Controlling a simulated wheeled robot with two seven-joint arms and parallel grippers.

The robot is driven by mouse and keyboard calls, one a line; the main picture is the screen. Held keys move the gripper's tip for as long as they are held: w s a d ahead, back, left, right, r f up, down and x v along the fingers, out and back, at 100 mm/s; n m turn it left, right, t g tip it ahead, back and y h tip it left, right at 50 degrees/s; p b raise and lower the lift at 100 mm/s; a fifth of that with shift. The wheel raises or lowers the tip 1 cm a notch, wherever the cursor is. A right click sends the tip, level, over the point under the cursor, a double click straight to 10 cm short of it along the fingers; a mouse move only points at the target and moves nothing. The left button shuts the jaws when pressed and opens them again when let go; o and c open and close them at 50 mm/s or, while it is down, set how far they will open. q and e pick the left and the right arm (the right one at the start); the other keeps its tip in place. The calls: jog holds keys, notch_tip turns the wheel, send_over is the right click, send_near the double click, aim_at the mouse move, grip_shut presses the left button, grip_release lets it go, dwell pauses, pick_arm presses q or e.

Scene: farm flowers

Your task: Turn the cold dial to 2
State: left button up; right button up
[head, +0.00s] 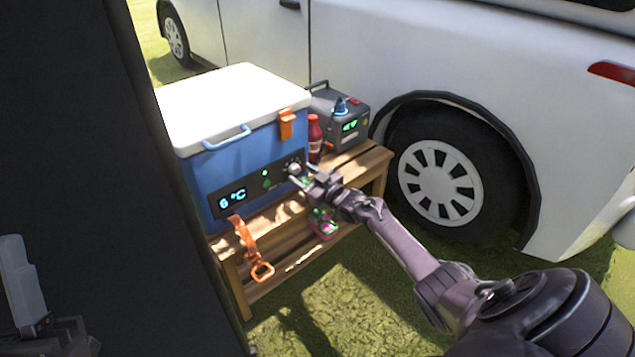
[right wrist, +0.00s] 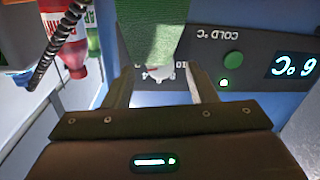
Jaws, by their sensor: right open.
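The blue cooler (head: 205,172) with a white lid stands on a wooden bench, and its dark front panel reads 6 °C. The pale cold dial (head: 294,168) is at the panel's right end. My right gripper (head: 303,180) is open at the dial. In the right wrist view, which shows the panel upside down, the dial (right wrist: 158,74) lies between the two fingers (right wrist: 160,88). A green textured thing partly hides it, so its setting and any finger contact are unclear. A pale finger-like part at the lower left looks like my left gripper (head: 22,283); its opening is hidden.
A red bottle (head: 314,138) and a grey box with a green display (head: 341,118) stand right of the cooler on the bench (head: 366,163). An orange strap (head: 247,238) hangs at the front. A white vehicle (head: 350,50) is behind. A dark panel (head: 90,180) blocks the left.

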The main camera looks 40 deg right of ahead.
jog(key=shift+s+d+r+p, duration=0.15)
jog(key=shift+s+p, duration=0.45)
jog(key=shift+s, duration=0.65)
pick_arm(q)
jog(key=w+d+f+g+y, duration=0.1)
jog(key=w+f+g+y, duration=0.1)
jog(key=f+g, duration=0.3)
jog(key=w+d+f+g+y+p, duration=0.1)
jog(key=w+f+g, duration=0.3)
jog(key=f, duration=0.9)
jog(key=shift+d+f+n+g+y, duration=0.2)
jog(key=shift+d+n+g+y, duration=0.15)
jog(key=shift+d+y, duration=0.4)
pick_arm(e)
jog(key=shift+s+d, duration=0.15)
jog(key=shift+s, duration=0.75)
jog(key=shift+s+d, duration=0.15)
jog(key=shift+s, duration=0.7)
jog(key=shift+a, duration=0.1)
